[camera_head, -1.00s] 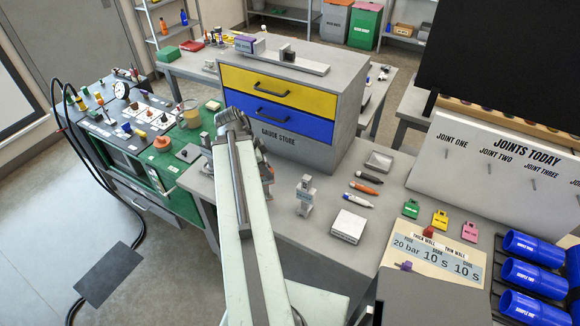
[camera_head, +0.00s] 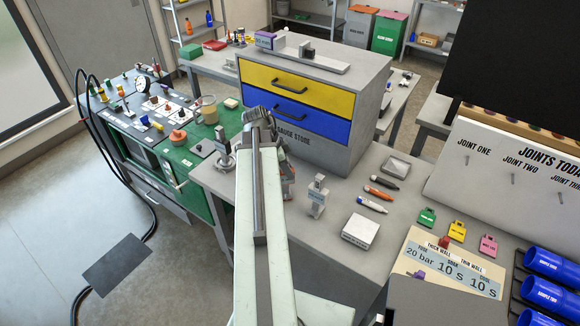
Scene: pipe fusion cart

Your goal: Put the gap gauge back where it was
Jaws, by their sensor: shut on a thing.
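My arm rises from the bottom of the picture across the near bench (camera_head: 345,262). Its far end is in front of the left side of the gauge store (camera_head: 335,150). My gripper is hidden behind the arm, and I see no fingertips. No gap gauge can be made out. Small grey and reddish parts show just right of the arm, but I cannot tell what they belong to. A grey upright device (camera_head: 225,158) stands left of the arm at the bench corner. A pale labelled stand (camera_head: 318,196) is upright on the bench to the right.
A white box (camera_head: 360,231), several markers (camera_head: 379,193) and a shallow grey tray (camera_head: 396,168) lie on the bench. Coloured tags (camera_head: 457,231) and blue pipes (camera_head: 548,295) are at right. A green cart (camera_head: 182,175) adjoins at left. Bare bench lies around the pale stand.

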